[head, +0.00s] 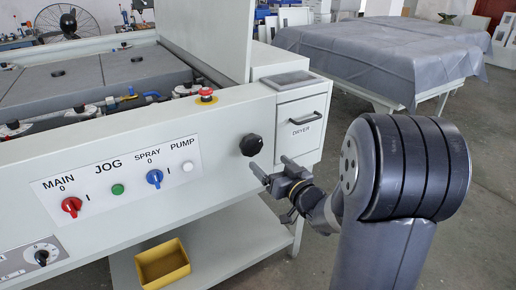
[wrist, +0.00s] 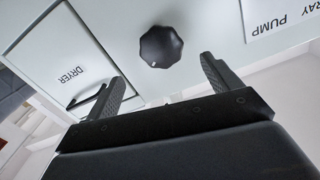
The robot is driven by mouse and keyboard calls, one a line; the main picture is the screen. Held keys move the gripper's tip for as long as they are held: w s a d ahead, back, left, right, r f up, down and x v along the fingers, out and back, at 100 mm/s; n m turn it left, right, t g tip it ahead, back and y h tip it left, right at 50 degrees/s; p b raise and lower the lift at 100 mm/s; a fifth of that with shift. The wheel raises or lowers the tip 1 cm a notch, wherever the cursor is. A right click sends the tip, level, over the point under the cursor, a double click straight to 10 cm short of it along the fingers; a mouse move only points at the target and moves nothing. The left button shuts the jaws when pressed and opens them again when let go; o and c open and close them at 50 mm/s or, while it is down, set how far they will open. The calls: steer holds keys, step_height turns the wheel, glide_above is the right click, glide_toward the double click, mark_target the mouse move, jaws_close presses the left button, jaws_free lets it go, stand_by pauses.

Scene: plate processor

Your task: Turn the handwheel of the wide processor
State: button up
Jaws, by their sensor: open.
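The wide processor (head: 225,119) is a large pale grey machine with a sloping front panel. Its handwheel (head: 251,145) is a small black lobed knob at the right end of that panel, beside the dryer drawer. In the wrist view the handwheel (wrist: 161,46) is ahead of the fingertips, roughly between them in line and apart from them. My gripper (head: 271,171) is just below and to the right of the handwheel in the head view. Its two fingers are spread and empty; they also show in the wrist view (wrist: 163,78). Nothing hides the handwheel.
The dryer drawer (head: 301,125) with its handle is right of the handwheel. A red emergency button (head: 206,95) sits on top. The panel carries a red switch (head: 71,206), a green button (head: 117,189) and a blue switch (head: 154,177). A yellow bin (head: 163,265) stands on the lower shelf.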

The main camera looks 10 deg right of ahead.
mark_target(254, 148)
steer(key=x, duration=1)
steer(key=shift+w+a, duration=0.15)
steer(key=shift+w, duration=0.15)
steer(key=shift+c, duration=0.5)
steer(key=c, duration=0.9)
